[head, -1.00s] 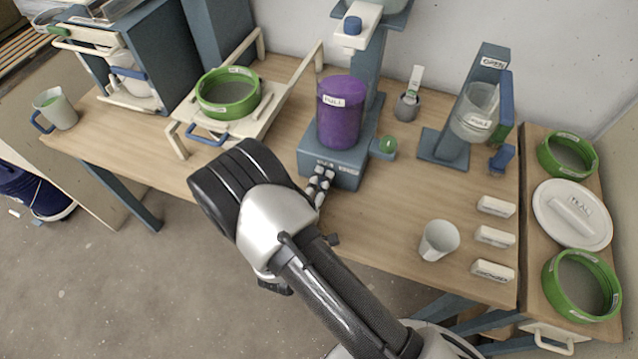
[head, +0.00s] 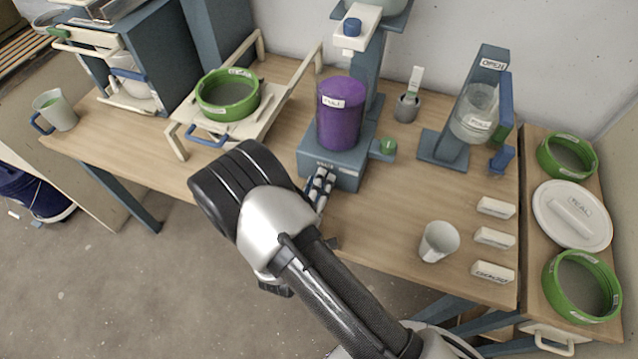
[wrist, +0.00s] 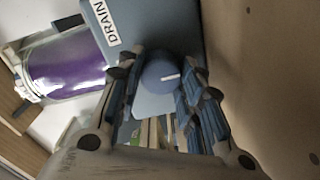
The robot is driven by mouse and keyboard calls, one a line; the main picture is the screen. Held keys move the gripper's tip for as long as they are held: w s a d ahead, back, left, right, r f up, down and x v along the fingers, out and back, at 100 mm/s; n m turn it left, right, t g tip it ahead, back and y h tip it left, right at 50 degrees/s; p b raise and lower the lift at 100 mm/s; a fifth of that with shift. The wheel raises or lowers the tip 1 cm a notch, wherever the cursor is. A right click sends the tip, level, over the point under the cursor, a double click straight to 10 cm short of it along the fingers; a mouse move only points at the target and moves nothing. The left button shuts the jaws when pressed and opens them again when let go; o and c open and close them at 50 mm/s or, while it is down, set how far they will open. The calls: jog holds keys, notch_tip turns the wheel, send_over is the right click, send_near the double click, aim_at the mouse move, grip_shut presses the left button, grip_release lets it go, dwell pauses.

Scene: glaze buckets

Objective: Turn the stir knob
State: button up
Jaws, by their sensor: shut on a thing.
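A blue round knob with a white pointer line (wrist: 160,78) sits on the front of the blue-grey machine base (head: 345,176). The label beside it in the wrist view reads DRAIN; I cannot read a stir label. My gripper (head: 322,184) reaches the front of this base. In the wrist view, the fingers of my gripper (wrist: 160,88) are shut on the knob, one on each side. In the head view the knob is hidden behind my fingers. A clear container of purple glaze (head: 341,115), labelled FULL, stands on the base.
A green knob (head: 387,146) sticks out at the base's right. A white cup (head: 438,241) and several white labelled blocks (head: 495,208) stand to the right. A green-rimmed sieve (head: 228,95) rests on a rack at left. The table front between base and cup is clear.

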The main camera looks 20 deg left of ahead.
jog(key=o, duration=1.1)
jog(key=shift+c, duration=0.2)
jog(key=shift+s, duration=0.1)
jog(key=s, duration=1.1)
jog(key=shift+s+a+r, duration=0.1)
jog(key=shift+s+a, duration=0.25)
jog(key=shift+s, duration=0.05)
